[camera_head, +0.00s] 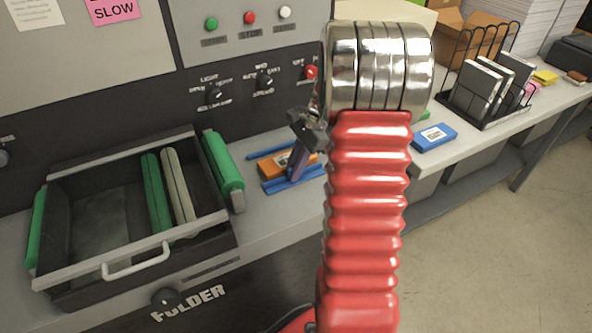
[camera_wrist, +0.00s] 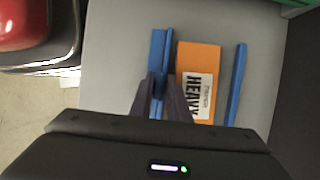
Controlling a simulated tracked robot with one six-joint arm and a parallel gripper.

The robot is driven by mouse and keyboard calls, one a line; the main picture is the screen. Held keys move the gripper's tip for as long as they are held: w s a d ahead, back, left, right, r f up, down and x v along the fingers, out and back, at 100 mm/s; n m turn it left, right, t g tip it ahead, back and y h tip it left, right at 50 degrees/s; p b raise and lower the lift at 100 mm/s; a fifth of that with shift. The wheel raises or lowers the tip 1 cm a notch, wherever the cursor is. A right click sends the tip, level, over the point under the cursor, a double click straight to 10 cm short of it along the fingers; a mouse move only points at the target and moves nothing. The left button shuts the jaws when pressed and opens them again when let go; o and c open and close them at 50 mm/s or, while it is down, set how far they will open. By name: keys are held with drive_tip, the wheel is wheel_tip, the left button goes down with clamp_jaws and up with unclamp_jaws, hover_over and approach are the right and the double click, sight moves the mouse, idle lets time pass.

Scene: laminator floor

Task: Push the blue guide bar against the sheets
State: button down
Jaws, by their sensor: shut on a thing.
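A blue guide bar (camera_head: 283,185) with a raised ridge lies on the grey ledge in front of an orange pack (camera_head: 270,166). In the wrist view my gripper (camera_wrist: 158,88) is shut on the ridge of this bar (camera_wrist: 158,48), and its fingers hide part of it. The orange pack (camera_wrist: 198,58) has a white label reading HEAVY and lies flat just right of the bar, with at most a narrow gap. A second, plain blue bar (camera_wrist: 236,82) lies along the pack's other side, with a gap between. I cannot make out single sheets.
An open drawer (camera_head: 130,262) with green and grey rollers stands left on the ledge, a green roller (camera_head: 222,163) beside it. A control panel (camera_head: 240,60) rises behind. A blue box (camera_head: 434,138) and a wire rack (camera_head: 487,95) stand on the right. My red arm hides the middle.

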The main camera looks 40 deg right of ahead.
drive_tip(key=c, duration=1.8)
unclamp_jaws()
drive_tip(key=shift+o, duration=0.2)
drive_tip(key=shift+r, duration=0.1)
drive_tip(key=v, duration=1.3)
drive_tip(key=shift+d+r, duration=0.15)
drive_tip(key=shift+r, duration=0.1)
